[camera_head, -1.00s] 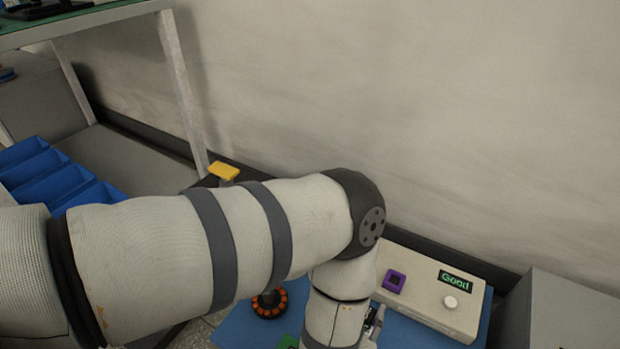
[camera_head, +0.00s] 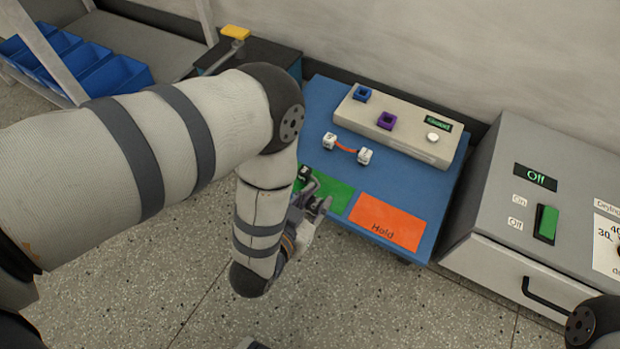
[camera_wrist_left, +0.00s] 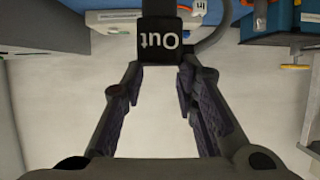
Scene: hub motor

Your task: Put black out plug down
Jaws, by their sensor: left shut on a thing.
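My left gripper (camera_head: 312,197) is shut on the black out plug (camera_head: 304,173), over the green area near the left front of the blue table. In the left wrist view the black plug (camera_wrist_left: 160,42) sits at the fingertips (camera_wrist_left: 162,72), its "Out" label upside down. A dark cable runs off it to the right. I cannot tell whether the plug touches the table. The green area (camera_head: 338,192) is partly hidden by the gripper. My right gripper is out of view.
The orange "Hold" area (camera_head: 390,220) is right of the green one. Two white plugs on an orange cord (camera_head: 345,148) lie behind. A tester box (camera_head: 400,130) with blue and purple sockets stands at the back. A grey switch box (camera_head: 500,260) stands right. Blue bins (camera_head: 115,80) are far left.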

